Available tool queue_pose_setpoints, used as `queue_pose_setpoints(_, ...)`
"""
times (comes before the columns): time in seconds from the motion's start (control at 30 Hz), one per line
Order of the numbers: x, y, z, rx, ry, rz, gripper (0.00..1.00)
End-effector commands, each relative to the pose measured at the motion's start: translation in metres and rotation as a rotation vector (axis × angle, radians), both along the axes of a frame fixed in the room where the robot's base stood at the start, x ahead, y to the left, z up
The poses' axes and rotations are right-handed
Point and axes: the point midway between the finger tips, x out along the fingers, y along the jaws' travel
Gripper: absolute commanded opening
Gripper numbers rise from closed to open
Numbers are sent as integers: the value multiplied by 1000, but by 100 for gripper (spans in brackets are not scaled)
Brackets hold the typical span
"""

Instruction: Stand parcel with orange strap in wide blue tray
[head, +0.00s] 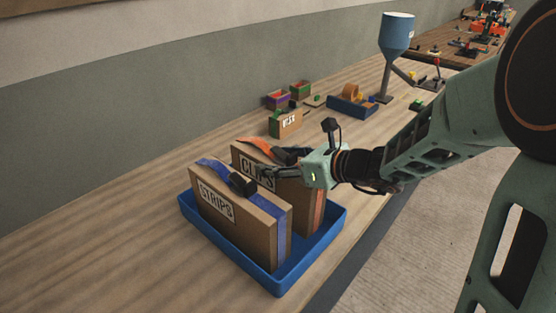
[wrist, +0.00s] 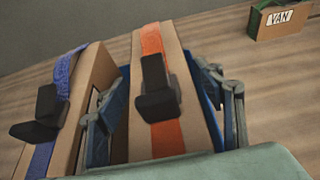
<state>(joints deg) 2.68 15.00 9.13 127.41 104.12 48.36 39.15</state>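The parcel with the orange strap (head: 318,207), a brown box labelled CLIPS, stands upright in the wide blue tray (head: 276,284). It also shows from above in the wrist view (wrist: 196,125), with the orange strap and a black buckle on top. My gripper (head: 276,166) is at the top of this parcel. In the wrist view its fingers (wrist: 162,105) lie on either side of the parcel, with narrow blue gaps between, so it appears open. The left finger is between the two parcels. The fingertips' lower ends are partly hidden.
A parcel with a blue strap (head: 238,226), labelled STRIPS, stands upright in the same tray, close on the left. Behind are a small VAN box (head: 286,125), a small blue tray (head: 352,108) and a blue hopper (head: 396,35). The bench left of the tray is clear.

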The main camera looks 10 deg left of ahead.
Motion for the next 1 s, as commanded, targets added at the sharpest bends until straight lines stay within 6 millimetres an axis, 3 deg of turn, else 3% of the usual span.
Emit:
queue_pose_setpoints(0.4, 0, -1, 6, 0, 0, -1, 68)
queue_pose_setpoints(0.8, -38, -67, 36, 0, -2, -5, 68)
queue_pose_setpoints(1.0, -52, -89, 46, -1, -1, -3, 68)
